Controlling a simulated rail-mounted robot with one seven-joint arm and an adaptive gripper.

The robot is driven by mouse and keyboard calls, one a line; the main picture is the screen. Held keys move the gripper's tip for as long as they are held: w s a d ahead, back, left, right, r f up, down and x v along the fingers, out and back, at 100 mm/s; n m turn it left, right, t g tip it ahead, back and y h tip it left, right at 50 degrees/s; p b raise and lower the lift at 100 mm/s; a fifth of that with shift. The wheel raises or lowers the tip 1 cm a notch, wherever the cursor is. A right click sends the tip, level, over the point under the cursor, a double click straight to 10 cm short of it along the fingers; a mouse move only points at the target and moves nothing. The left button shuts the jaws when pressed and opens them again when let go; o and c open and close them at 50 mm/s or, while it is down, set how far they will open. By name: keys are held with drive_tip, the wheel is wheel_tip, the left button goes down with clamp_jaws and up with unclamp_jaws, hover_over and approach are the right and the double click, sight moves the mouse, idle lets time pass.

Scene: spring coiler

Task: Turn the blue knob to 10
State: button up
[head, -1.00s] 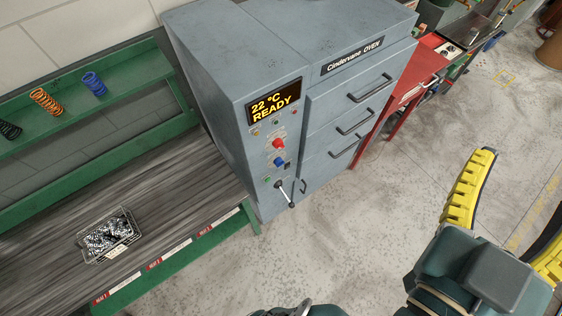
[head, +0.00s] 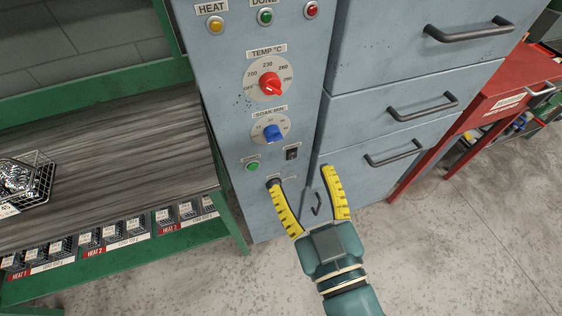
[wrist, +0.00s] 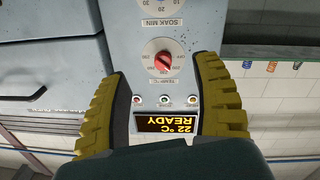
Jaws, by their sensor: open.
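The blue knob (head: 272,132) sits on the oven's front panel in a pale dial labelled SOAK MIN, below the red TEMP knob (head: 270,84). Its small dial numbers are hard to read in the head view. My gripper (head: 302,178) is open and empty, below the blue knob and a little to its right, apart from it. In the wrist view, which looks at the panel upside down, my open fingers (wrist: 166,84) frame the red knob (wrist: 162,61). There the SOAK MIN dial (wrist: 158,4) is cut off at the top edge and the blue knob is out of frame.
A green button (head: 252,166) and a black switch (head: 291,153) sit below the blue knob. Drawer handles (head: 423,106) stick out at the right. A workbench (head: 120,170) with a wire basket (head: 28,180) stands at the left. The display (wrist: 167,122) reads 22 °C READY.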

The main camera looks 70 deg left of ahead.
sight(275, 140)
wheel_tip(275, 140, down, 7)
drive_tip(key=b, duration=0.3)
drive_tip(key=a+b, duration=0.1)
drive_tip(key=a, duration=0.4)
drive_tip(key=a+b, duration=0.1)
drive_tip(key=a, duration=0.5)
drive_tip(key=w+a+b, duration=0.1)
drive_tip(key=a, duration=0.4)
drive_tip(key=shift+a+r, duration=0.15)
drive_tip(key=shift+a, duration=0.05)
drive_tip(key=shift+d, duration=0.1)
clamp_jaws()
